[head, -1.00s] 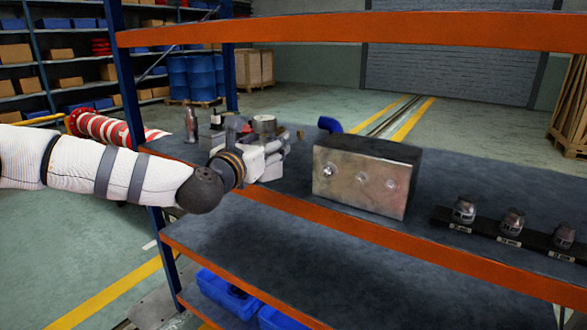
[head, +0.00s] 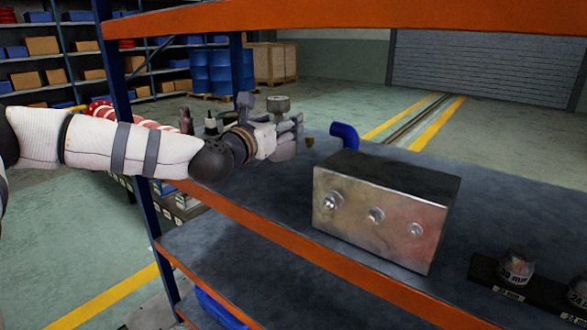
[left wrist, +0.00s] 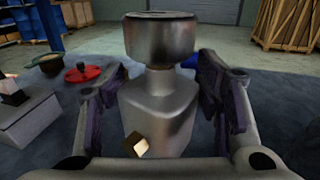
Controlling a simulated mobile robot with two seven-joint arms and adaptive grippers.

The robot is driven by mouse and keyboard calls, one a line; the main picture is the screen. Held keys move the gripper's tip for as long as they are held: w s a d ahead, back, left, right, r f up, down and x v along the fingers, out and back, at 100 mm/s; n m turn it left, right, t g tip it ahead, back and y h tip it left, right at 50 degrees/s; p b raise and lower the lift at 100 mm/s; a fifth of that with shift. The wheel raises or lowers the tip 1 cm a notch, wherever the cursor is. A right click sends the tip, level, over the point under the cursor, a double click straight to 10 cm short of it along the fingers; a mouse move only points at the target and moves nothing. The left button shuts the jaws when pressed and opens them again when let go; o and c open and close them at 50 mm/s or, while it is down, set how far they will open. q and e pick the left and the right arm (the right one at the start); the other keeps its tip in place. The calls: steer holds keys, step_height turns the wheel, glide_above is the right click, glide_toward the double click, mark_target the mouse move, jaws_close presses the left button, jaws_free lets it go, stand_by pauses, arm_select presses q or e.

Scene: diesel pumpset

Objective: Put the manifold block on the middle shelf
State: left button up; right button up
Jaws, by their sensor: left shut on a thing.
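My left gripper (head: 287,128) reaches in from the left over the middle shelf (head: 270,185), which has an orange front edge. It is shut on a grey metal block with a round cap, which I take to be the manifold block (head: 279,104). In the left wrist view the manifold block (left wrist: 158,105) stands upright between the fingers (left wrist: 162,90), with a small brass fitting low on its front. Whether its underside touches the shelf is hidden. My right gripper is not in view.
A large metal box (head: 380,218) with three round fittings stands on the middle shelf, right of the gripper. A blue elbow pipe (head: 345,135) is behind it. A dark rack (head: 530,287) holds labelled parts at right. An orange beam (head: 350,17) crosses above.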

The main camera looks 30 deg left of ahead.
mark_target(272, 158)
arm_select(q)
steer(key=f, duration=0.3)
steer(key=f+b, duration=0.1)
steer(key=f, duration=0.3)
steer(key=shift+s, duration=0.2)
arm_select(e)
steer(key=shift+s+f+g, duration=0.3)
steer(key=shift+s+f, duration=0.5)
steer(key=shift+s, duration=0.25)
arm_select(q)
steer(key=shift+f, duration=0.2)
steer(key=o, duration=1.7)
steer(key=shift+c, duration=0.2)
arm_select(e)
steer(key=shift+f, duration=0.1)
